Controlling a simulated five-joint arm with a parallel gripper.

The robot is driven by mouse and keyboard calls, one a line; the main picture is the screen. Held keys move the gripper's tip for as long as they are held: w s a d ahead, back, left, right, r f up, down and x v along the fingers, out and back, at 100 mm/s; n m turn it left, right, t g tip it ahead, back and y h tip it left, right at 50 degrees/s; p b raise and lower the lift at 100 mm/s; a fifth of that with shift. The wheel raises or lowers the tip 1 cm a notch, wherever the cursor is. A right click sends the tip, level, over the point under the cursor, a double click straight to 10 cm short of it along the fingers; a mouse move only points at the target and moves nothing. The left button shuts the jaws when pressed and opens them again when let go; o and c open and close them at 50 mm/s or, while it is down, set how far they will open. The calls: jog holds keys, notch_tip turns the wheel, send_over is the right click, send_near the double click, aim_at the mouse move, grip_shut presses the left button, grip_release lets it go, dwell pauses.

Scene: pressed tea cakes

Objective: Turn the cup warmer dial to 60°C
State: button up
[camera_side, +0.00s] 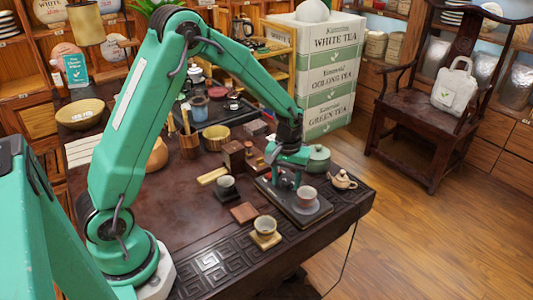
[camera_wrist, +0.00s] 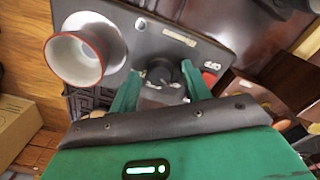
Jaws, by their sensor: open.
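The cup warmer (camera_side: 322,211) is a dark flat slab near the right end of the table, with a cup (camera_side: 306,195) on its round pad. In the wrist view the warmer (camera_wrist: 140,38) fills the top, with the red-rimmed cup (camera_wrist: 75,58) at left. The black dial (camera_wrist: 160,71) lies between the tips of my two green fingers. My gripper (camera_wrist: 161,86) is open around the dial's near side; I cannot tell whether either finger touches it. An OFF label (camera_wrist: 211,65) is right of the dial. The dial's setting is unreadable. My gripper (camera_side: 287,180) points down over the warmer in the side view.
A cup on a wooden coaster (camera_side: 265,229) and a dark cup (camera_side: 226,187) stand left of the warmer. Brown boxes (camera_side: 234,157) are behind. A cable hangs off the table's right side.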

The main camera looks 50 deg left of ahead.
jog(key=c, duration=1)
jog(key=shift+m, duration=0.5)
jog(key=m, duration=1)
jog(key=shift+r+m, duration=0.1)
jog(key=shift+m, duration=0.3)
jog(key=o, duration=1)
